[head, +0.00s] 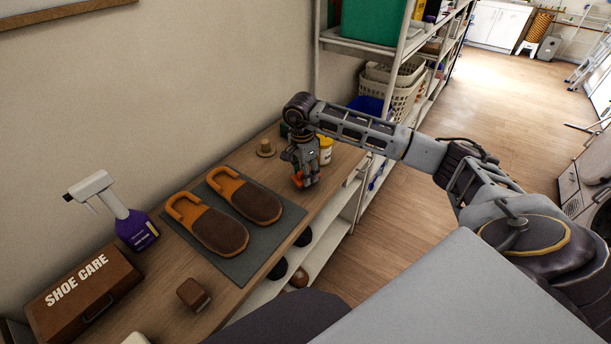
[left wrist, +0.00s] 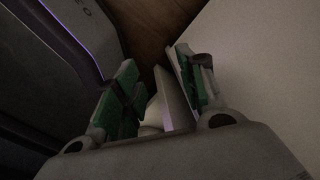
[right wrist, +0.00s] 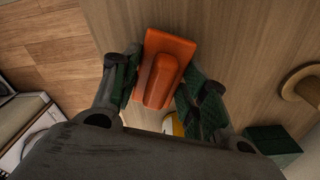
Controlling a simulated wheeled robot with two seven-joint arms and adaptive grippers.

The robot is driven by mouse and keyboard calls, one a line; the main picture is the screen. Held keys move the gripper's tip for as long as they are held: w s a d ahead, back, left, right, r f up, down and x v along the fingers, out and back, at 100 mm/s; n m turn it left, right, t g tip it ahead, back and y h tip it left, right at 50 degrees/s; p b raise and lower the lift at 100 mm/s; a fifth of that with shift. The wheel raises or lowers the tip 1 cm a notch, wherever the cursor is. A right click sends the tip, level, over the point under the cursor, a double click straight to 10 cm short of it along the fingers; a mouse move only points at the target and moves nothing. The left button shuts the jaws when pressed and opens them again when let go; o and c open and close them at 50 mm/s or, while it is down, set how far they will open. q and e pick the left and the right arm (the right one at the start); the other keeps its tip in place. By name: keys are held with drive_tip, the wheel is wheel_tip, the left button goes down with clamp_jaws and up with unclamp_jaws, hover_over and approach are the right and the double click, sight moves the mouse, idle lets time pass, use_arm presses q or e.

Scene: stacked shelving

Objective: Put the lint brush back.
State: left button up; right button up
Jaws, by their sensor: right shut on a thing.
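The lint brush (right wrist: 165,70) appears to be the orange piece with a raised grip between my right fingers. My right gripper (right wrist: 155,88) is shut on it, over the wooden surface. In the head view, my right gripper (head: 302,172) is at the far right part of the bench, and only a bit of the orange brush (head: 297,179) shows. I cannot tell whether the brush touches the bench. My left gripper (left wrist: 155,95) is open with nothing held between its fingers, and is not seen in the head view.
Shelving (head: 365,46) stands behind.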

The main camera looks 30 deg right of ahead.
drive_tip(key=shift+f, duration=0.85)
use_arm(q)
drive_tip(key=shift+w+d+f, duration=0.15)
drive_tip(key=shift+d, duration=0.7)
use_arm(e)
drive_tip(key=shift+f, duration=0.1)
